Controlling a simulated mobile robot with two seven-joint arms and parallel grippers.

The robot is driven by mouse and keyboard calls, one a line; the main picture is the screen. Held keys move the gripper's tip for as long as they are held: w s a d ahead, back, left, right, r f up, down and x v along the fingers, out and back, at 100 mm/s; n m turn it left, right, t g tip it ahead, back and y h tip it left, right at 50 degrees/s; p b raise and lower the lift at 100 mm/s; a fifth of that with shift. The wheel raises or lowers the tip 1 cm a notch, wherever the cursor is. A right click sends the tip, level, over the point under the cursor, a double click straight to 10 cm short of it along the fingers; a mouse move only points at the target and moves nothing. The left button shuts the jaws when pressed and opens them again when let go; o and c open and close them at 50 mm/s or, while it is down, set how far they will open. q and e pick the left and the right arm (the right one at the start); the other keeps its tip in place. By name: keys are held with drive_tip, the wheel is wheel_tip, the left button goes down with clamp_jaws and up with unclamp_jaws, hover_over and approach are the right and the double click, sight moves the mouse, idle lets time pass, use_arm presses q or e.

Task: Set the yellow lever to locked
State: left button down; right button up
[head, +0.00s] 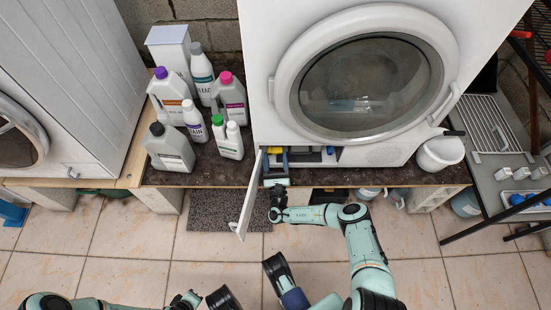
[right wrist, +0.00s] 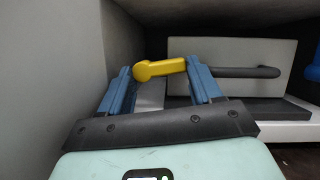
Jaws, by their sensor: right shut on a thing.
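The yellow lever (right wrist: 160,69) lies roughly level between the two blue fingers of my right gripper (right wrist: 164,84), which is shut on it. Its thicker end is at the left, and its right end is at the right finger. In the head view my right gripper (head: 274,165) reaches into the low open compartment under the washing machine's round door. The lever is small and partly covered by the gripper there.
The compartment's open white flap (head: 250,194) stands just left of my right gripper. A dark hose (right wrist: 246,72) lies right of the lever, before a pale panel (right wrist: 228,50). Several bottles (head: 171,148) stand left of the washing machine (head: 262,100). A white bucket (head: 440,153) is at its right.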

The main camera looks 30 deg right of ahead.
use_arm(q)
drive_tip(key=shift+s+a+f, duration=0.1)
drive_tip(key=shift+s+f, duration=0.3)
use_arm(e)
drive_tip(key=shift+a+f+m+h, duration=0.15)
drive_tip(key=shift+m+h, duration=0.15)
drive_tip(key=shift+m, duration=0.6)
drive_tip(key=o, duration=1.1)
drive_tip(key=shift+c, duration=0.2)
